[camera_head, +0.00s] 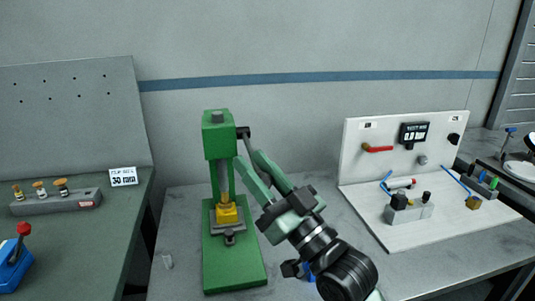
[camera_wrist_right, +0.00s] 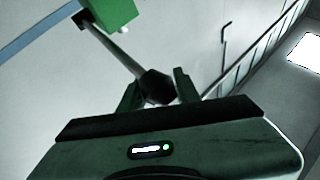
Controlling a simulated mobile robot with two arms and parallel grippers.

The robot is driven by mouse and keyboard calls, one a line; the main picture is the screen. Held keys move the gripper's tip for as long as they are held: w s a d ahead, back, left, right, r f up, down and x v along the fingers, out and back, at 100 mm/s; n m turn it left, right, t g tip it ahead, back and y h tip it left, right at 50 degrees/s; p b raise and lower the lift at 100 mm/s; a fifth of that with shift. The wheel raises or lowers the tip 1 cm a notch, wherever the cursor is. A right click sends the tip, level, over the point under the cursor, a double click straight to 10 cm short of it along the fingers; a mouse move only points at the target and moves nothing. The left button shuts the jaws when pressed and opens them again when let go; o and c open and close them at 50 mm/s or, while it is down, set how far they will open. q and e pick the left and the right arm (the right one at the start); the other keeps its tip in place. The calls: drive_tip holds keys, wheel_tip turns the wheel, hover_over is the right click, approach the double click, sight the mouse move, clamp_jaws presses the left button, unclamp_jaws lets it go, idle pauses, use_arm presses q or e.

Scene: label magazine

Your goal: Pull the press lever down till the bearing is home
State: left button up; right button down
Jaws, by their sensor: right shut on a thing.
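The green arbor press (camera_head: 217,137) stands on the grey bench with its green base (camera_head: 235,272) toward me. Its lever (camera_head: 248,147) slopes down and right from a dark hub at the press head. In the right wrist view the lever (camera_wrist_right: 115,53) ends in a black knob (camera_wrist_right: 155,87) between my fingers. My right gripper (camera_head: 250,160) is shut on this lever end; it also shows in the right wrist view (camera_wrist_right: 158,90). Below the ram (camera_head: 223,180) sits a yellow block (camera_head: 228,215). I cannot make out the bearing separately or how deep it sits. My left gripper is out of view.
A white board (camera_head: 362,190) with a meter, wires and small parts stands to the right. The left bench holds a grey rack (camera_head: 58,203) of knobbed pieces, a label sign (camera_head: 123,176) and a blue device (camera_head: 14,263) with a red knob. Bench left of the press is mostly clear.

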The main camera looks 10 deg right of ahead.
drive_tip(key=shift+s+a+f, duration=0.1)
drive_tip(key=shift+a+f, duration=0.15)
drive_tip(key=shift+f, duration=0.7)
drive_tip(key=c, duration=1.1)
unclamp_jaws()
drive_tip(key=shift+s, duration=0.1)
drive_tip(key=shift+s+a+r, duration=0.1)
drive_tip(key=shift+r, duration=0.1)
